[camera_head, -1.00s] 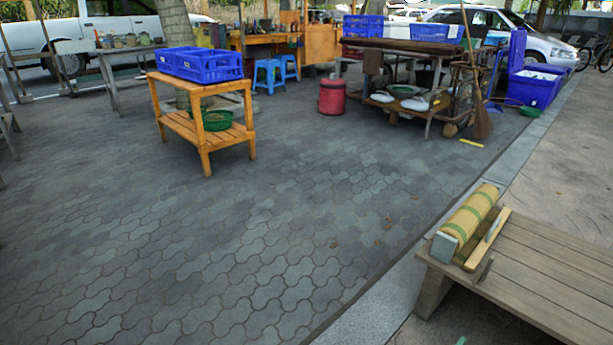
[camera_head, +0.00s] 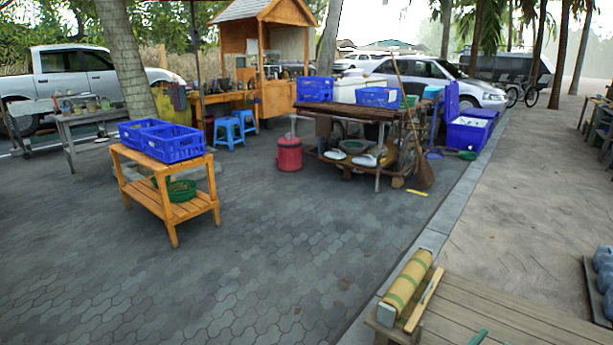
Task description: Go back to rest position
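Neither of my grippers shows in the head view, and no part of my arms can be made out. I cannot tell what, if anything, they hold. Nearest to me, at the bottom right, is a low wooden platform (camera_head: 500,312). A yellow roll with green bands (camera_head: 408,280) lies on its left end beside a wooden bar (camera_head: 424,299). A small green object (camera_head: 478,338) shows at the bottom edge on the platform.
A wooden rack (camera_head: 168,205) with blue crates (camera_head: 178,145) stands at the left. A loaded work table (camera_head: 350,112), a red bin (camera_head: 289,154) and blue stools (camera_head: 228,133) stand farther back. The grey paving (camera_head: 250,270) in the middle is clear.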

